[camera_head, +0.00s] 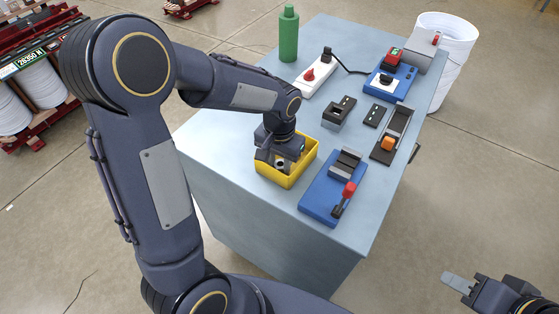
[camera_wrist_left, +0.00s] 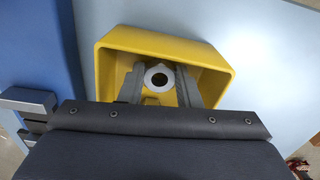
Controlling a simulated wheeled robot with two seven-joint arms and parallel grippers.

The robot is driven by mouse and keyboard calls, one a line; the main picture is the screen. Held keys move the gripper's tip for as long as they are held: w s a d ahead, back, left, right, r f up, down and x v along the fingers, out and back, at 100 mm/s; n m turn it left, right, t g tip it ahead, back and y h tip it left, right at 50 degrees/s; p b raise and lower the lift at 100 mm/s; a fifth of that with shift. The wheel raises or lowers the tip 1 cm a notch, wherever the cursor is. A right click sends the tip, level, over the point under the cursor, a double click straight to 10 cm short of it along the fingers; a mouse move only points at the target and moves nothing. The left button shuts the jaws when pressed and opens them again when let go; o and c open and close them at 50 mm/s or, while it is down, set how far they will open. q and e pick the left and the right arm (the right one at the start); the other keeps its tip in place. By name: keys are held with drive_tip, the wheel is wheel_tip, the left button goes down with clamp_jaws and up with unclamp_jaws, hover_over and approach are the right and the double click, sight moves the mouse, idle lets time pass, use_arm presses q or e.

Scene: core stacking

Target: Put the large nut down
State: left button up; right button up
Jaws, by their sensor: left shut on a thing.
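The large nut (camera_wrist_left: 159,77) is a light grey ring with a dark hole. In the left wrist view it sits between the two fingers of my left gripper (camera_wrist_left: 160,88), inside the outline of the yellow bin (camera_wrist_left: 221,60). In the head view my left gripper (camera_head: 281,165) points down into the yellow bin (camera_head: 298,173), with the nut (camera_head: 281,163) partly showing. I cannot tell whether the nut touches the bin floor. My right gripper (camera_head: 458,283) is at the lower right, away from the table; its finger opening is not clear.
A blue base with a red-handled lever (camera_head: 322,197) stands right of the bin. Behind are small dark blocks (camera_head: 338,110), an orange-topped fixture (camera_head: 389,143), a blue switch box (camera_head: 387,83), a power strip (camera_head: 315,78) and a green bottle (camera_head: 288,35). The table's left (camera_head: 215,125) is clear.

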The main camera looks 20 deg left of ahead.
sight(280, 165)
use_arm(q)
drive_tip(key=shift+f, duration=0.2)
drive_tip(key=o, duration=1)
drive_tip(key=shift+r, duration=0.1)
wheel_tip(280, 165, up, 11)
drive_tip(key=s+t+h, duration=0.1)
drive_tip(key=s+t, duration=0.1)
drive_tip(key=s, duration=0.4)
drive_tip(key=s+n+t+h, duration=0.1)
drive_tip(key=s, duration=0.5)
drive_tip(key=s+n+t+h, duration=0.1)
drive_tip(key=s+t, duration=0.1)
drive_tip(key=s, duration=0.4)
drive_tip(key=shift+s+r+t+h, duration=0.25)
drive_tip(key=shift+s+t+h, duration=0.05)
drive_tip(key=shift+h, duration=0.1)
